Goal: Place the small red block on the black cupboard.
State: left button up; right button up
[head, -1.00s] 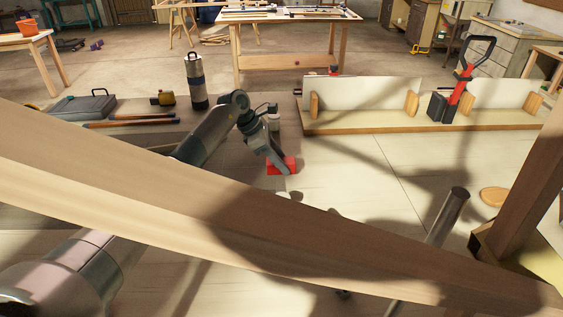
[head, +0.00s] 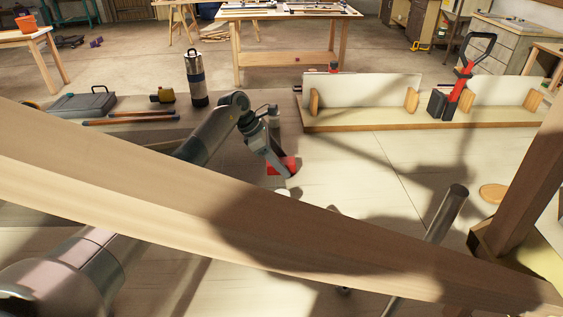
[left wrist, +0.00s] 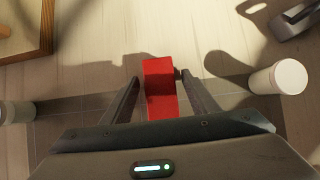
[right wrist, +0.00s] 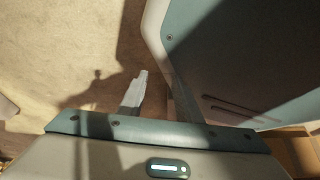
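The small red block (head: 274,169) is on the pale tabletop near the middle of the head view, partly hidden by my left gripper (head: 282,168). In the left wrist view the red block (left wrist: 160,85) lies between the two fingers of my left gripper (left wrist: 160,76). A narrow gap shows on each side, so the fingers are open around it. In the right wrist view my right gripper (right wrist: 161,75) appears open and empty, with its right finger in shadow. It is hidden in the head view. I cannot make out a black cupboard in any view.
A thick wooden beam (head: 215,205) crosses the foreground and hides much of the table.

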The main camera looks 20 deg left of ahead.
pick_arm(q)
jog(key=shift+r, duration=0.2)
jog(key=shift+v, duration=1)
jog(key=b+v, duration=0.1)
jog(key=v, duration=0.2)
jog(key=shift+a, duration=0.1)
jog(key=b+v, duration=0.1)
jog(key=v, duration=0.6)
jog(key=shift+b, duration=0.35)
pick_arm(e)
jog(key=w+a+r+t, duration=0.2)
jog(key=w+a, duration=0.1)
jog(key=w, duration=0.6)
jog(key=shift+a+t+y, duration=0.3)
jog(key=shift+a+y, duration=0.1)
jog(key=shift+r, duration=0.1)
